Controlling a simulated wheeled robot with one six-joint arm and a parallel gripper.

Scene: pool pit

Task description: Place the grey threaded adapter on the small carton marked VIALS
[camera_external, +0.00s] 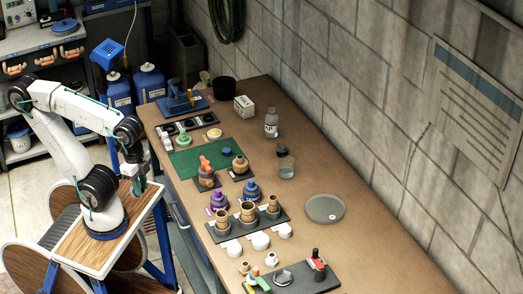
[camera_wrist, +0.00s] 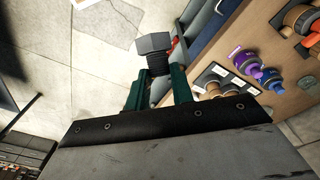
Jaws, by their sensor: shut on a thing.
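The grey threaded adapter (camera_wrist: 155,45) has a hex head and a dark threaded shank. It stands between the two green fingers of my gripper (camera_wrist: 160,90) in the wrist view, with the head beyond the fingertips. My gripper is shut on it. In the external view my gripper (camera_external: 140,185) hangs beside the left edge of the bench, and the adapter cannot be made out there. A small white carton (camera_external: 244,106) stands upright on the far part of the bench, near the wall. Its print is too small to read. My gripper is well apart from it.
Bare bench lies around the carton's front.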

